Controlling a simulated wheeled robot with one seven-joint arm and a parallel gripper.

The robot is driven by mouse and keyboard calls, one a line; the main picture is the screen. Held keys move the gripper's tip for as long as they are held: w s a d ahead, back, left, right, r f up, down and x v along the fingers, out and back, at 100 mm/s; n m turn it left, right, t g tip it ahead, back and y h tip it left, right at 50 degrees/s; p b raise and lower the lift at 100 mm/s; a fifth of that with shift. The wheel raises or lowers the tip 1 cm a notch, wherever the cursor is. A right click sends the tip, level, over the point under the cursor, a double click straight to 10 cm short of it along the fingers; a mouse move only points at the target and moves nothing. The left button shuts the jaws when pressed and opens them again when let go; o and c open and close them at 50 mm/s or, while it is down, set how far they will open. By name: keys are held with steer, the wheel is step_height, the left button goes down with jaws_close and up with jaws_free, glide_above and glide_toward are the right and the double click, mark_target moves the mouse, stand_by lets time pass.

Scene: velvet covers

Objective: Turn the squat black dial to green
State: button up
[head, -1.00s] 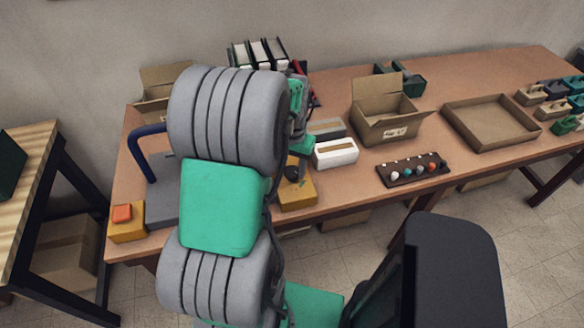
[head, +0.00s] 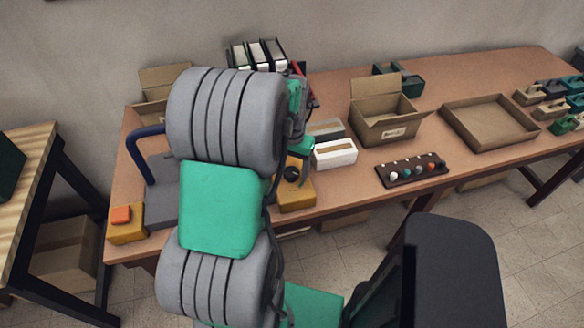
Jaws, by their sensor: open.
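The squat black dial (head: 292,174) sits on top of a yellow box (head: 297,195) near the front edge of the table. No green mark on the box can be made out, and the dial's pointing direction is too small to tell. My gripper (head: 291,157) is just behind and above the dial, partly hidden by my own arm. It is open, with nothing seen between its fingers. I cannot tell whether a finger touches the dial.
A white box (head: 335,153) stands close to the right of the dial. A dark board with coloured balls (head: 412,170) lies further right. A grey machine with a blue handle (head: 150,140) and a yellow box with an orange button (head: 121,214) are at left. An open carton (head: 385,125) stands behind.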

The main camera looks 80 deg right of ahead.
mark_target(292, 171)
step_height(292, 171, up, 8)
steer(key=shift+f+b, duration=0.1)
steer(key=shift+b, duration=0.3)
